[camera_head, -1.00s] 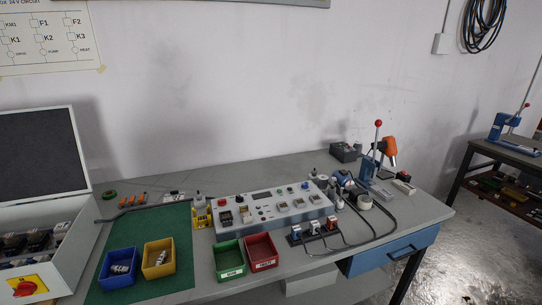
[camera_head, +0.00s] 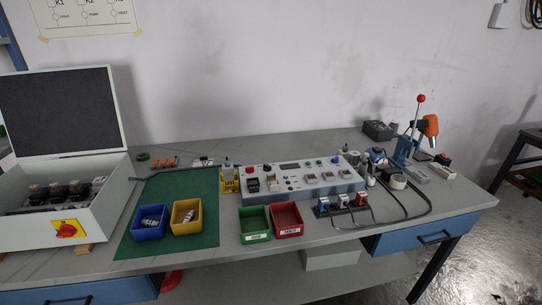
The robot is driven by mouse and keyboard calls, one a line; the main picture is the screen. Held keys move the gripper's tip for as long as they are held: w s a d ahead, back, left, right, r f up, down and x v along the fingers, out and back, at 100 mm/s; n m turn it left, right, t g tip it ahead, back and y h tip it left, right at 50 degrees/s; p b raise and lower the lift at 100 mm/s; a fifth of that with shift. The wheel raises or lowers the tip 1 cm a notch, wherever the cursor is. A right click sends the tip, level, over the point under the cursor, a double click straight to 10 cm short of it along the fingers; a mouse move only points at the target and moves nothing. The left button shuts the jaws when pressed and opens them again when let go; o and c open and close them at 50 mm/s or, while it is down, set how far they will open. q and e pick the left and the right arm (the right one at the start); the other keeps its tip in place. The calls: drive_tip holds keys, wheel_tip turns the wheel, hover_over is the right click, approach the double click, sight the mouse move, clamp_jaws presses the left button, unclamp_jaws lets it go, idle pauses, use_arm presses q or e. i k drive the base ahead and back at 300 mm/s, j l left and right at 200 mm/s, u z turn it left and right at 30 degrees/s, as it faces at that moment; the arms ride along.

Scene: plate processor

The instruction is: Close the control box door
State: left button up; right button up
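The control box (camera_head: 35,222) is a light grey case at the left end of the bench. Its door (camera_head: 62,110), a panel with a dark inner face and pale rim, stands raised upright at the back of the case, so the box is open. Several dark components (camera_head: 65,190) show inside. A red rotary switch on a yellow plate (camera_head: 68,229) is on the front wall. Neither of my grippers is in view.
A green mat (camera_head: 203,238) holds a blue bin (camera_head: 150,222) and a yellow bin (camera_head: 187,216) right of the box. Green (camera_head: 255,224) and red (camera_head: 287,219) bins stand before a control panel (camera_head: 300,182). A lever press (camera_head: 405,148) stands at the right.

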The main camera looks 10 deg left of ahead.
sight(55, 113)
drive_tip(key=u, duration=1.8)
drive_tip(key=i+j, duration=0.15)
drive_tip(key=j, duration=0.15)
drive_tip(key=i+j+z, duration=0.15)
drive_tip(key=j, duration=0.15)
drive_tip(key=i+j, duration=0.15)
drive_tip(key=j, duration=0.15)
drive_tip(key=i+j+z, duration=0.15)
drive_tip(key=j, duration=0.15)
